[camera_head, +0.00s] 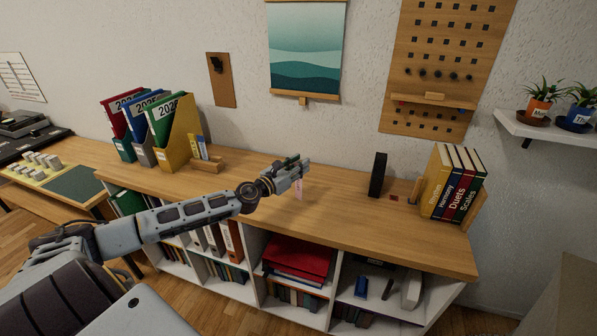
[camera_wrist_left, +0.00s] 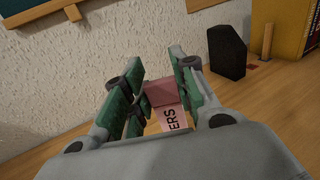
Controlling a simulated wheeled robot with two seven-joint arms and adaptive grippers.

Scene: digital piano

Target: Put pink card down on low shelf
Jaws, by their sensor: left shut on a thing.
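My left gripper (camera_head: 297,172) is over the wooden top of the low shelf (camera_head: 345,215). It is shut on the pink card (camera_head: 299,189), which hangs just below its fingertips. I cannot tell whether the card touches the wood. The shelf's lower compartments hold binders, a red box (camera_head: 298,256) and small items. My right gripper is not in view.
A black block (camera_head: 377,175) and a row of books (camera_head: 452,183) stand to the right on the top. Magazine files (camera_head: 178,135) and a small wooden holder (camera_head: 207,164) stand to the left. The wood around the gripper is clear. A wall lies behind.

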